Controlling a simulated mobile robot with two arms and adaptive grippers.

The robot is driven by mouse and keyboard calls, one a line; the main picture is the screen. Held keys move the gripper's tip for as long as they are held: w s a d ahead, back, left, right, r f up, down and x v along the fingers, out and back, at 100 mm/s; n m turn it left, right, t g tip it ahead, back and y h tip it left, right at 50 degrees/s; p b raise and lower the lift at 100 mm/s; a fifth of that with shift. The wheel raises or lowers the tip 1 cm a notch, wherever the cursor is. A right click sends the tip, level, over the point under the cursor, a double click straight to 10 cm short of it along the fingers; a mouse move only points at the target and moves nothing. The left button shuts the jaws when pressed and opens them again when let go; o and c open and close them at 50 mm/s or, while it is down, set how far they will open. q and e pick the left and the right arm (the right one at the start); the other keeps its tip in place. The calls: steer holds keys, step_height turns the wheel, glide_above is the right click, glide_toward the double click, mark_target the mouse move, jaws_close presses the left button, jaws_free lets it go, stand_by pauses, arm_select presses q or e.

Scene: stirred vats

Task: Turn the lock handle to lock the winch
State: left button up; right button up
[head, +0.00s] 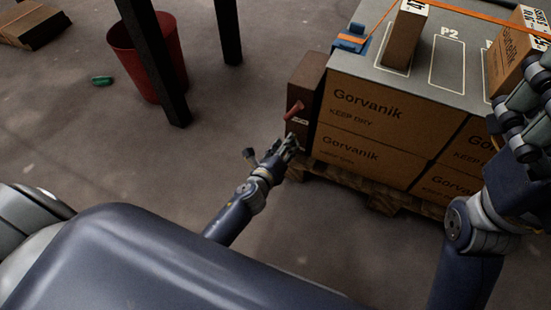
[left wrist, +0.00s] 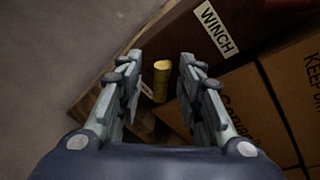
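The winch (head: 305,75) is a brown upright box at the left side of the carton stack, with a red handle (head: 294,109) on its front. In the left wrist view a white label (left wrist: 215,27) reads WINCH. Below it, a short yellow cylindrical handle (left wrist: 161,80) sticks out, probably the lock handle; my left gripper hides it in the head view. My left gripper (head: 290,143) is open at the winch's lower front. Its fingers (left wrist: 158,62) stand on either side of the yellow handle with gaps showing. My right gripper (head: 520,112) is at the right edge, its opening unclear.
Gorvanik cartons (head: 372,115) stand on a wooden pallet (head: 378,200), under a grey top (head: 452,30) with marked slots, small boxes and an orange strap. A red bin (head: 150,60) and dark legs stand at the upper left.

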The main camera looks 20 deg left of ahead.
arm_select(q)
steer(key=v, duration=0.9)
steer(key=shift+s, duration=0.4)
